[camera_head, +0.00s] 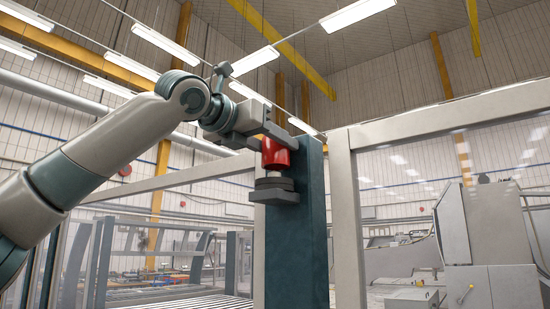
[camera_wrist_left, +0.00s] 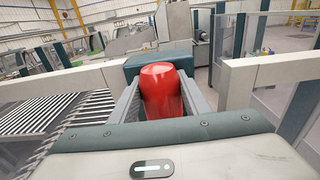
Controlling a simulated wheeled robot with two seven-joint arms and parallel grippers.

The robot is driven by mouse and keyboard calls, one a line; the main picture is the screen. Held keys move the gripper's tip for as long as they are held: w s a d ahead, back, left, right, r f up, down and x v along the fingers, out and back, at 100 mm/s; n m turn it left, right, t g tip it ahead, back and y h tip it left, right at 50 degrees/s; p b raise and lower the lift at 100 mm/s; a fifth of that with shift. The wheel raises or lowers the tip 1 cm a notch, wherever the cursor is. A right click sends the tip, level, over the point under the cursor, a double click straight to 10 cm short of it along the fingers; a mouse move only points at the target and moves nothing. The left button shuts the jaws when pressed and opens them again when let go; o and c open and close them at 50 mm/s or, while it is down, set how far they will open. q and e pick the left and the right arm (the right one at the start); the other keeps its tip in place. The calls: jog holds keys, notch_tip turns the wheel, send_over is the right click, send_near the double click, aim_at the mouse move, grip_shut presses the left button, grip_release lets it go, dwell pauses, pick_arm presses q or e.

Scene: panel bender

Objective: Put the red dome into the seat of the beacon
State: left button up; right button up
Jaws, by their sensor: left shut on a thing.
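The red dome (camera_head: 275,153) is between the fingers of my left gripper (camera_head: 268,138), which is shut on it. In the left wrist view the dome (camera_wrist_left: 161,92) stands between the two grey fingers (camera_wrist_left: 160,100). The beacon's dark round seat (camera_head: 274,183) sits on a small bracket (camera_head: 273,196) on the teal post (camera_head: 298,240). The dome is just above the seat and looks roughly upright. A light part shows between them, and I cannot tell whether they touch. The seat is hidden in the left wrist view. My right gripper is not in view.
The teal post stands right behind the dome, and its top (camera_wrist_left: 160,58) shows in the left wrist view. A pale frame (camera_head: 345,220) stands to the right. A slatted bed (camera_wrist_left: 60,118) lies at the left in the wrist view. Grey machinery (camera_head: 490,230) is further right.

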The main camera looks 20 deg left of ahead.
aim_at(267, 159)
pick_arm(q)
jog(key=shift+a+f, duration=0.15)
jog(key=shift+f, duration=1.35)
jog(key=shift+f, duration=0.6)
jog(key=o, duration=1.1)
jog(key=shift+r, duration=0.1)
